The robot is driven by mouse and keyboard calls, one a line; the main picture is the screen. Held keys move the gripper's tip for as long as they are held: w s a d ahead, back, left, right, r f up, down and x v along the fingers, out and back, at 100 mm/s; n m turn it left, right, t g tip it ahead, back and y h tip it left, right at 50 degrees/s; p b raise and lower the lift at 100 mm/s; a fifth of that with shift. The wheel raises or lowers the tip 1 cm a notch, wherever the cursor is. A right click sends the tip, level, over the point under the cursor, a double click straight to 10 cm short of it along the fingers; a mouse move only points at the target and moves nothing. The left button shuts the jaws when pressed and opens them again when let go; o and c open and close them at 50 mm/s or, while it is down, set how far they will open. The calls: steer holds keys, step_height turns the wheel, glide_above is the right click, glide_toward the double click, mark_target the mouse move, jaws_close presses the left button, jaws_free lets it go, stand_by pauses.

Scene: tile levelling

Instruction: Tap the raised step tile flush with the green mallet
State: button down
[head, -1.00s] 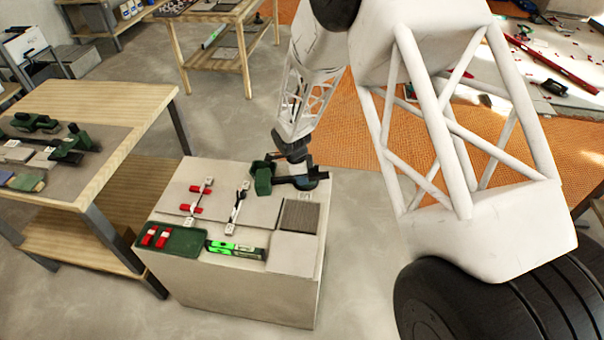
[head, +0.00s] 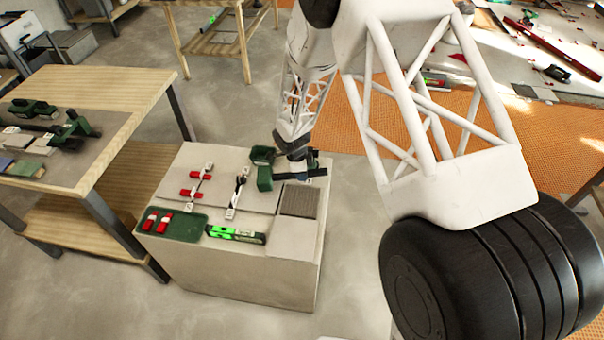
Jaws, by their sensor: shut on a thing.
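The green mallet (head: 265,178) is in my gripper (head: 298,168), at the far right part of the grey step block (head: 250,285). My gripper is shut on its dark handle, which runs to the right of the green head. The head is over or on the top tiles; I cannot tell whether it touches. Large grey tiles (head: 217,193) cover the back of the block, with a dark ribbed tile (head: 300,200) and a pale tile (head: 292,238) at the right. Which tile stands raised cannot be told at this size. My arm hides part of the far right corner.
Red levelling clips (head: 197,184) and a white-and-black clip row (head: 238,193) stand along the tile joints. A green tray (head: 185,227) with red pieces and a green level (head: 235,234) lie in front. A wooden table (head: 95,95) stands left.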

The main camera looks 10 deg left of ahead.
steer(key=shift+r, duration=1.05)
step_height(320, 180, down, 5)
steer(key=shift+r, duration=2.8)
steer(key=s+r, duration=0.5)
steer(key=s, duration=0.1)
steer(key=shift+f, duration=0.25)
steer(key=shift+f, duration=2.6)
